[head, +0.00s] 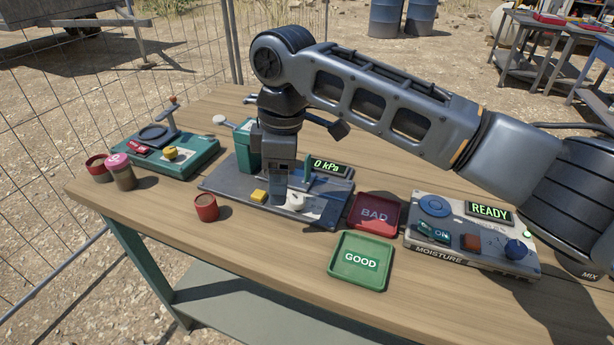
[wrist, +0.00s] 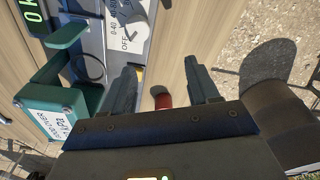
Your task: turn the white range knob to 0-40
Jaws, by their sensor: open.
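The white range knob (head: 296,202) sits on the dark base of the pressure tester (head: 222,184), whose display reads 0 kPa. My gripper (head: 281,194) points down just left of the knob in the head view and partly covers the panel around it. In the wrist view my gripper (wrist: 161,75) has its two fingers spread, with no object held. The range panel (wrist: 128,38) shows there with OFF and 0-40 printed on it, left of the fingers. I cannot tell the knob's setting or whether a finger touches it.
A yellow button (head: 259,196) is close left of my gripper. A red cup (head: 206,207) stands near the front edge. Red BAD (head: 375,231) and green GOOD (head: 346,281) trays and the moisture meter (head: 430,254) lie to the right. A teal device (head: 195,158) stands left.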

